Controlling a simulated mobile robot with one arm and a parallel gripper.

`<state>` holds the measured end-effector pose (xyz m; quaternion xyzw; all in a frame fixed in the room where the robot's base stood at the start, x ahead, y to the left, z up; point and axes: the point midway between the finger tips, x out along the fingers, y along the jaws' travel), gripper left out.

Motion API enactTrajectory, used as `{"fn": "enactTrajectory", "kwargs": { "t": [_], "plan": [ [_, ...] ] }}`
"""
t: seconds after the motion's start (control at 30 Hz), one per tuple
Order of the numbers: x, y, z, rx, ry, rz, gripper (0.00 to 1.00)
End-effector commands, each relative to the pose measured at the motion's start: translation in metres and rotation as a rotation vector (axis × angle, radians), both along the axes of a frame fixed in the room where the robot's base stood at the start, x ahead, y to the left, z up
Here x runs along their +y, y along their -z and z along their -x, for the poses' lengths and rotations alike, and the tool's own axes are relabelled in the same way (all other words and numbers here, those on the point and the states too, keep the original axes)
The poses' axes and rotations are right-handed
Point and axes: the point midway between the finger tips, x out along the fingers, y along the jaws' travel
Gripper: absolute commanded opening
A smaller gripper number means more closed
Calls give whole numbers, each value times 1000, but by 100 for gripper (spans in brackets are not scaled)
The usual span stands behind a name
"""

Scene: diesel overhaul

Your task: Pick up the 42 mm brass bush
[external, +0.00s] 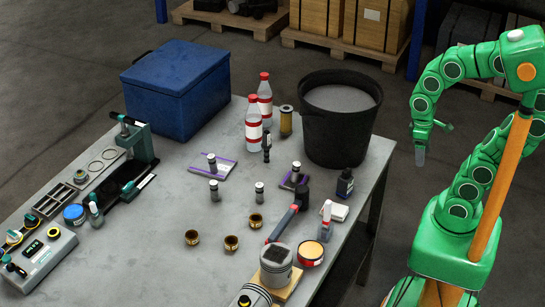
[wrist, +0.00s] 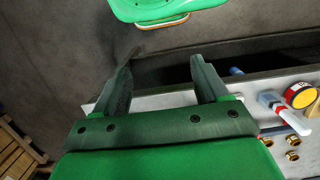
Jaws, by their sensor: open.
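Three small brass bushes stand close together on the grey workbench in the external view: a left one (external: 192,238), a middle one (external: 231,243) and a right one (external: 256,221). I cannot tell which is the 42 mm one. Brass bushes also show small at the right edge of the wrist view (wrist: 294,141). My gripper (external: 420,157) hangs beyond the bench's right edge, well apart from the bushes. In the wrist view my gripper (wrist: 162,68) has its fingers apart with nothing between them.
Bare bench lies left of the bushes.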

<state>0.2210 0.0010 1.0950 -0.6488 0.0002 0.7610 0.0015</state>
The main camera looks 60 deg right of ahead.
Motion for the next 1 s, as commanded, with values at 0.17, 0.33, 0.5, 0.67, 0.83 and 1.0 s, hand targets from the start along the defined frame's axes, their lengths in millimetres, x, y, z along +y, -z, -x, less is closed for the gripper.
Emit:
{"fn": "enactTrajectory", "kwargs": {
  "t": [0.17, 0.33, 0.5, 0.67, 0.83, 1.0],
  "plan": [
    [11, -2, -16, 14, 30, -27, 73],
    [32, -7, -46, 38, 91, -76, 73],
    [55, -10, -77, 68, 157, -125, 73],
    [78, -10, -105, 102, 216, -170, 73],
    [101, -10, -137, 137, 281, -218, 73],
    [126, -8, -168, 177, 344, -262, 73]
  ]
}}
